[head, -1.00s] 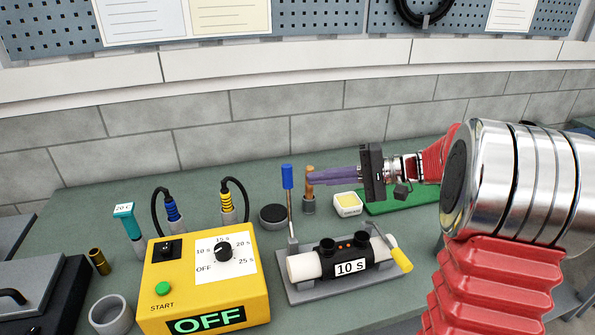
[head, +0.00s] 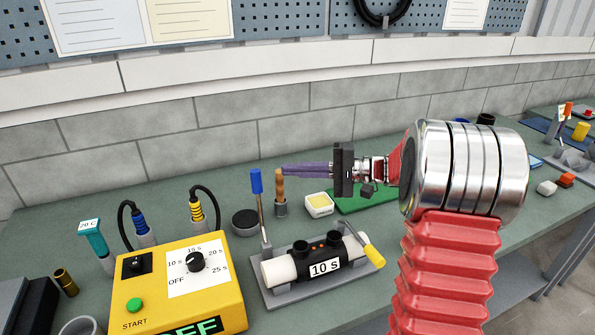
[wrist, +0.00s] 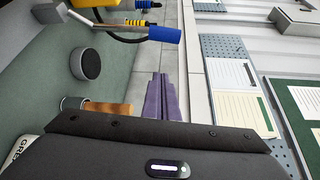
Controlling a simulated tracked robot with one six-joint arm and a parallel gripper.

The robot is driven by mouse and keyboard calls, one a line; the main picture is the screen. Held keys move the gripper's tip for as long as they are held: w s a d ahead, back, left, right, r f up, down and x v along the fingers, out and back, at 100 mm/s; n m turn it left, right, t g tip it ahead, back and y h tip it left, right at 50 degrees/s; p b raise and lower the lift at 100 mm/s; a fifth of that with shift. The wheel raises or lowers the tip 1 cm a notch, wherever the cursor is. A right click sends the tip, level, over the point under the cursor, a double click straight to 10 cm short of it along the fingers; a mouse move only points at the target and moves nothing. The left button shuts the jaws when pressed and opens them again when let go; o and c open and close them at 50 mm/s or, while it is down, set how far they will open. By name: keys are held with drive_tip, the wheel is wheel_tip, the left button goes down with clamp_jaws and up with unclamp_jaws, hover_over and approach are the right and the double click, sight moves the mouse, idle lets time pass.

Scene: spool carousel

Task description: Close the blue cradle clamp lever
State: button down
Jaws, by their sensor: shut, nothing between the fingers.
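The blue clamp lever (head: 257,182) stands upright at the left end of the grey cradle (head: 300,290). Its blue grip also shows near the top of the wrist view (wrist: 165,34). The cradle holds a white pipe with a black coupling (head: 320,262) labelled 10 s. The yellow lever (head: 373,253) at the right end is lowered. My gripper (head: 285,170), with purple fingers, is shut and empty. Its fingers point left, toward the blue lever, and the tips are a little right of the grip. The fingers also show in the wrist view (wrist: 158,77).
A wooden-handled tool (head: 279,184) stands in a grey cup close to my fingertips. A black round tin (head: 245,222) sits behind the cradle. The yellow control box (head: 190,285) stands left of the cradle. A white tub (head: 319,205) and green mat (head: 365,200) lie behind.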

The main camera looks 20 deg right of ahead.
sight(259, 199)
drive_tip(key=a, duration=0.7)
idle(0.4)
drive_tip(key=shift+s+a, duration=0.1)
drive_tip(key=shift+s, duration=0.15)
